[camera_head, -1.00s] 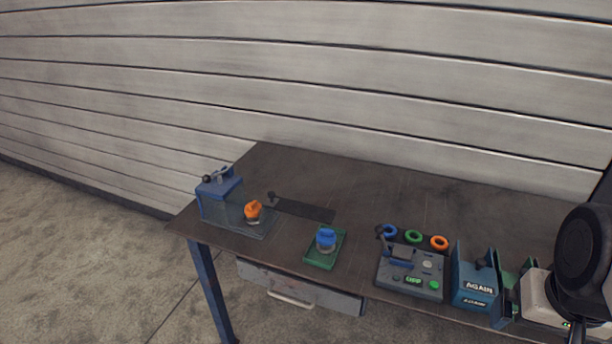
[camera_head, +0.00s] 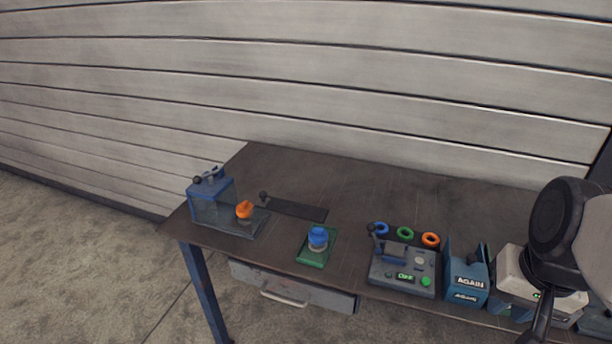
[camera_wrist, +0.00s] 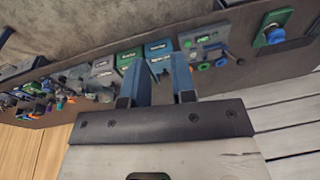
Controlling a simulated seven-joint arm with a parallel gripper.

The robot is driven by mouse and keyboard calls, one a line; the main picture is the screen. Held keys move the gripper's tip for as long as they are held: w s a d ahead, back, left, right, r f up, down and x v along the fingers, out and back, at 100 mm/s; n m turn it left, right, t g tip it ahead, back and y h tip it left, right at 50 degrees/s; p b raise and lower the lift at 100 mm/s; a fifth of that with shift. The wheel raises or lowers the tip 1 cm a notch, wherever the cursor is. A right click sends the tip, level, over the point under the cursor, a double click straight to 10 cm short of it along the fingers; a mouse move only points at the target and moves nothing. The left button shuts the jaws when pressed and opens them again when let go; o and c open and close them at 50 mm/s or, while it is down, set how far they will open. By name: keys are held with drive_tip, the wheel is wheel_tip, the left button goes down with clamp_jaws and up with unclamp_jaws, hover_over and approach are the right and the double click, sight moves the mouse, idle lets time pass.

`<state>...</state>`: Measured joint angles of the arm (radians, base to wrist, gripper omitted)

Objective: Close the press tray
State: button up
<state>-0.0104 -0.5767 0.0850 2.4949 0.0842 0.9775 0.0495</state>
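A blue press (camera_head: 212,197) with a dark knob and lever on top stands at the left end of the bench. A flat grey tray (camera_head: 255,226) extends from its right side, with an orange-topped part (camera_head: 244,210) on it. I take this for the press tray; it sticks out of the press. My gripper (camera_wrist: 157,88) shows in the wrist view with its two fingers apart and nothing between them. It hangs over the right part of the bench, far from the press. In the head view, my arm is at the right edge, and my fingertips are not clear.
A green base with a blue-topped part (camera_head: 317,239) stands right of the tray. Further right are a grey control panel (camera_head: 404,270), coloured rings behind it, and blue AGAIN bins (camera_head: 466,277). A dark strip (camera_head: 295,209) lies behind the tray. A drawer (camera_head: 290,288) hangs under the bench.

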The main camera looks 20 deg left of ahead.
drive_tip(key=w+a+m+g+y, duration=0.1)
drive_tip(key=w+a, duration=0.2)
drive_tip(key=w+a+f+m+g+y, duration=0.1)
drive_tip(key=w+a+y, duration=0.1)
drive_tip(key=w+a, duration=0.1)
drive_tip(key=w+a+m+g+y, duration=0.1)
drive_tip(key=w+a, duration=0.2)
drive_tip(key=a, duration=0.1)
drive_tip(key=shift+w+a+f, duration=0.15)
drive_tip(key=shift+w+f, duration=0.1)
drive_tip(key=shift+f, duration=0.15)
clamp_jaws()
drive_tip(key=w+a+f+m+g+y, duration=0.1)
drive_tip(key=w+a+f+m+y, duration=0.4)
drive_tip(key=w+a, duration=0.7)
drive_tip(key=w+a+f+m+g+y, duration=0.2)
drive_tip(key=w+a+f+m+y, duration=0.4)
drive_tip(key=w+a+f, duration=0.3)
drive_tip(key=w+a+y, duration=0.1)
drive_tip(key=w+a, duration=0.3)
drive_tip(key=a, duration=0.2)
drive_tip(key=shift+f+y, duration=0.25)
drive_tip(key=shift+y, duration=0.05)
drive_tip(key=shift+w+a, duration=0.1)
